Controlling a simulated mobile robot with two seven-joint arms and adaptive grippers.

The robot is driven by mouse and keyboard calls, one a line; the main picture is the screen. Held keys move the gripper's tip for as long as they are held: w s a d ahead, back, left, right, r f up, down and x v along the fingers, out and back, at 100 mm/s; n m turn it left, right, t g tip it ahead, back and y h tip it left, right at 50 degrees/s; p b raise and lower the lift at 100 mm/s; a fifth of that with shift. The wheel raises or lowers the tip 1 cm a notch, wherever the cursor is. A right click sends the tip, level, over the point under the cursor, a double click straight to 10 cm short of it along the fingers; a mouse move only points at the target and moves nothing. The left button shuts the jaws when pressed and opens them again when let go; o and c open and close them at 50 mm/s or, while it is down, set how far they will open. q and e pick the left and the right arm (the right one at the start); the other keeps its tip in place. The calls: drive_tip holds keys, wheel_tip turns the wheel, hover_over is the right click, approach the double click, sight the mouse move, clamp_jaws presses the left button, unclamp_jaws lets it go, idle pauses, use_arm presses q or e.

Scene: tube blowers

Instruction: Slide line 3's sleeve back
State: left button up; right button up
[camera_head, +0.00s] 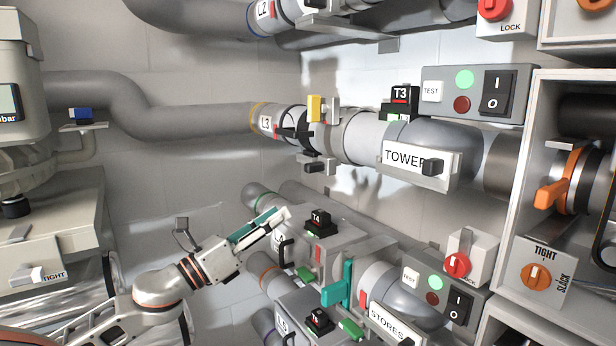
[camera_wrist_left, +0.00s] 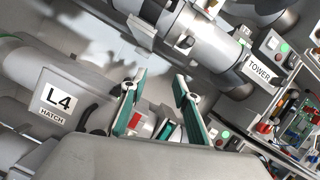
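Line 3's pipe runs across the upper middle of the head view. Its sleeve, marked L3 (camera_head: 265,122), has a yellow-edged collar, a red mark and a dark handle (camera_head: 289,132). A yellow block (camera_head: 315,108) stands beside it, toward the TOWER plate (camera_head: 401,157). In the left wrist view, line 3's pipe (camera_wrist_left: 188,32) crosses the top, beyond my fingertips. My left gripper (camera_head: 282,217) is below line 3, over line 4's fittings. Its green-padded fingers are apart and empty in the left wrist view (camera_wrist_left: 159,79). My right gripper is not seen.
Line 4's L4 HATCH plate (camera_wrist_left: 56,104) is left of my fingers. The T4 block (camera_head: 318,221) and a teal lever (camera_head: 338,285) stand close to my left gripper. Line 2 (camera_head: 270,15) runs above line 3. A control box (camera_head: 478,92) is at the right.

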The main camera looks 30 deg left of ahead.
sight(306, 171)
use_arm(q)
drive_tip(key=w+d+r+m+h, duration=0.1)
drive_tip(key=r, duration=0.2)
drive_tip(key=w+d+r+m+h, duration=0.1)
drive_tip(key=r+m, duration=0.1)
drive_tip(key=r, duration=0.1)
drive_tip(key=w+d+r+m, duration=0.1)
drive_tip(key=w+r+m, duration=0.1)
drive_tip(key=r, duration=0.1)
drive_tip(key=shift+d+h+p, duration=0.25)
drive_tip(key=shift+h+p, duration=0.1)
drive_tip(key=shift+h, duration=0.05)
drive_tip(key=shift+f+p+x, duration=0.25)
drive_tip(key=shift+p+x, duration=0.15)
drive_tip(key=shift+x, duration=0.85)
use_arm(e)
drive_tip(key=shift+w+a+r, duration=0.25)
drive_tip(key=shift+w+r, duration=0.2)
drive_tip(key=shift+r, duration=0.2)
use_arm(q)
drive_tip(key=shift+w, duration=0.1)
drive_tip(key=shift+c, duration=0.5)
clamp_jaws()
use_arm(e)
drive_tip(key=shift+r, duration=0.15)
